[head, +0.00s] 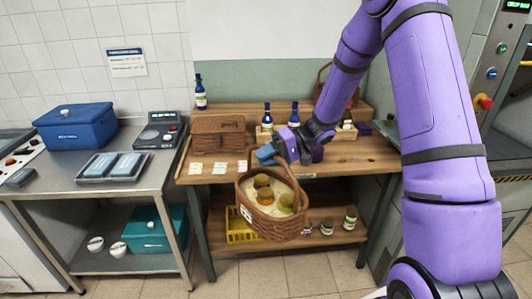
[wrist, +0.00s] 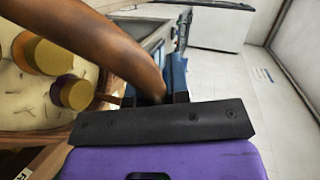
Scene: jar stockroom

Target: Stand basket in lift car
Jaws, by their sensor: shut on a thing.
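A brown wicker basket (head: 272,222) with a pale lining hangs from my gripper (head: 278,153) in the head view, in front of the wooden table. Several jars with yellow-green or orange-brown tops stand in it. My gripper is shut on the basket's handle. In the wrist view the thick brown handle (wrist: 105,45) runs into the jaws (wrist: 160,92), with jar lids (wrist: 50,57) and the lining to the left. The lift car is not clearly seen; a grey metal frame with buttons and a lit sign (head: 497,60) stands at the far right, partly behind my arm.
The wooden table (head: 215,178) holds a wicker box (head: 217,137), dark-blue bottles and cards. Its lower shelf holds a yellow crate (head: 240,226) and jars. A steel bench (head: 85,180) with a blue box (head: 75,126) stands left. Tiled floor is open in front.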

